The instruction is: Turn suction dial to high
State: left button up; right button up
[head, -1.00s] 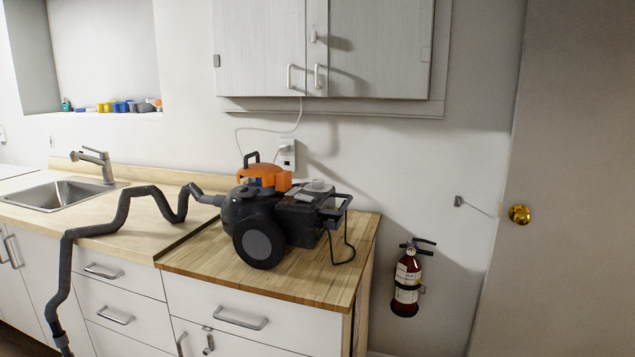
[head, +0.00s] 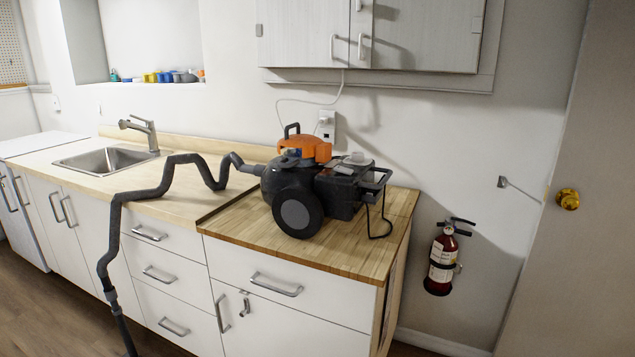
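A black and orange vacuum cleaner (head: 340,190) stands on the wooden worktop at the centre of the head view. It has a large black wheel facing me, an orange top part (head: 306,148) with a dark handle, and a pale round knob-like part (head: 357,158) on its top right. I cannot make out any dial markings. A dark ribbed hose (head: 160,190) runs from its left side over the counter and down to the floor. Neither of my grippers is in view.
The butcher-block worktop (head: 330,251) has a little free room in front of the vacuum. A sink with a tap (head: 141,130) is to the left. Wall cabinets (head: 420,35) hang above. A fire extinguisher (head: 442,262) hangs on the wall at right, beside a door (head: 590,220).

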aim_at(356, 157)
jog(key=i+l+u, duration=0.1)
jog(key=i+l, duration=0.15)
jog(key=i, duration=0.15)
jog(key=i+l+u, duration=0.1)
jog(key=i+l, duration=0.15)
jog(key=i, duration=0.15)
